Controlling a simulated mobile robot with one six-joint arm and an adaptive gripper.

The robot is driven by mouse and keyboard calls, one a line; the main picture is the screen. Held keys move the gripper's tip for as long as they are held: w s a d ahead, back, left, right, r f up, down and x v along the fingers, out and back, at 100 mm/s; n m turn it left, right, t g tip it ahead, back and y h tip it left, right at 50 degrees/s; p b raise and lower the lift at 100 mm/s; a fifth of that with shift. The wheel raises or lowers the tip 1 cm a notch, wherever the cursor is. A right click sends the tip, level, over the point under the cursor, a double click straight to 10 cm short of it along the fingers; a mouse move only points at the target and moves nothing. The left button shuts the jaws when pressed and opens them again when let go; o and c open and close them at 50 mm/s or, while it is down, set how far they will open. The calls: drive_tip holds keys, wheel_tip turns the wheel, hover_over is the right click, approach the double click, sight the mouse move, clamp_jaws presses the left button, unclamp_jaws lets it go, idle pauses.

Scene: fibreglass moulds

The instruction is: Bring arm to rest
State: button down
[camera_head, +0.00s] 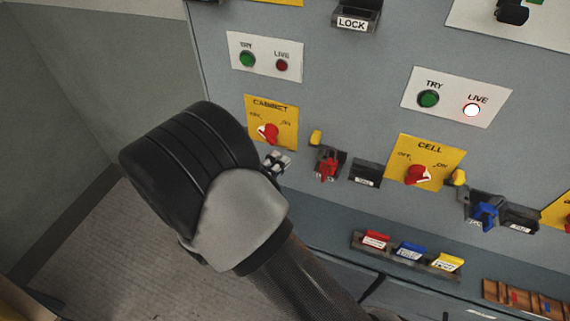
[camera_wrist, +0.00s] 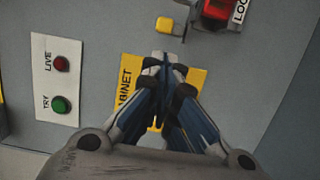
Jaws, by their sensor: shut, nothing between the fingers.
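My gripper (camera_head: 277,163) is shut and empty, with its fingertips showing past my wrist, close to the grey panel by the lower right of the yellow CABINET plate (camera_head: 285,112). In the wrist view my gripper (camera_wrist: 164,62) stands in front of the CABINET plate (camera_wrist: 195,82) and hides its middle. The red CABINET knob (camera_head: 268,132) shows in the head view. My arm reaches up from the bottom of the head view. I cannot tell whether the fingertips touch the panel.
A red lock piece (camera_head: 327,165) and a blue one (camera_head: 485,214) jut from the panel (camera_head: 340,110). The CELL plate (camera_head: 402,150) has a red knob; its LIVE lamp (camera_head: 471,110) is lit. A tag rack (camera_head: 400,262) sits below. Open floor (camera_head: 95,250) lies left.

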drive_tip(key=shift+s+a, duration=0.25)
drive_tip(key=shift+s, duration=0.05)
drive_tip(key=shift+w, duration=0.1)
